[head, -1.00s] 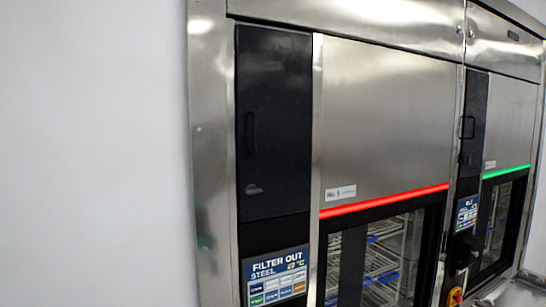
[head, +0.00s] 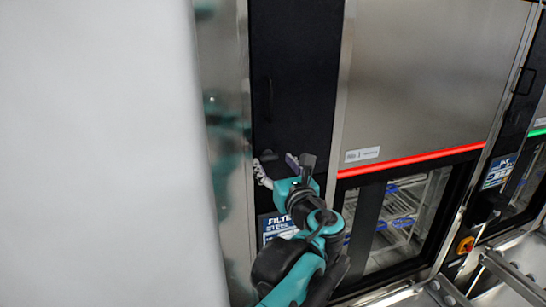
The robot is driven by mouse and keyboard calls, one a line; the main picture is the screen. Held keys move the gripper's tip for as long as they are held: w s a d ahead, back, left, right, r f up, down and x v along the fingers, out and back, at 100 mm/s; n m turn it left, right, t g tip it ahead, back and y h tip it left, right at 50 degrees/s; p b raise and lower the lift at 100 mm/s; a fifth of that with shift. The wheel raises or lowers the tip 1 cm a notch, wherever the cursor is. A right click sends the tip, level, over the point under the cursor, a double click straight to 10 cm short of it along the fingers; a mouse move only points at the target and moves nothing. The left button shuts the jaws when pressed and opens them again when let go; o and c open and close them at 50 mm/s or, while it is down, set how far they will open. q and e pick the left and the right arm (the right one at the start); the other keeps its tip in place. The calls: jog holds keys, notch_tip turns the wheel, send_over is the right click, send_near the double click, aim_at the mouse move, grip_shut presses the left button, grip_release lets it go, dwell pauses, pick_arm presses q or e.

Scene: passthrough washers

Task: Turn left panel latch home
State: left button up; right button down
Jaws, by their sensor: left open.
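The left panel (head: 295,80) is a tall black door in the steel front of the left washer. A dark vertical handle (head: 269,95) shows faintly on it. My left gripper (head: 275,165) is open at the lower part of this panel, its fingers toward the panel face. The panel latch is at this spot, but the fingers and the dark background largely hide it, so I cannot tell its angle or whether a finger touches it. My right gripper is not in view.
A display (head: 278,228) sits below the panel, partly covered by my left arm. A red light strip (head: 410,161) runs above the glass door with racks at the right. A white wall (head: 100,150) fills the left side.

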aim_at(269, 157)
pick_arm(q)
jog(key=shift+w+a, duration=0.1)
jog(key=shift+w, duration=0.6)
jog(key=shift+w+a, duration=0.2)
jog(key=shift+w, duration=0.15)
jog(key=shift+a, duration=0.1)
jog(key=c, duration=1.2)
jog(key=shift+o, duration=0.2)
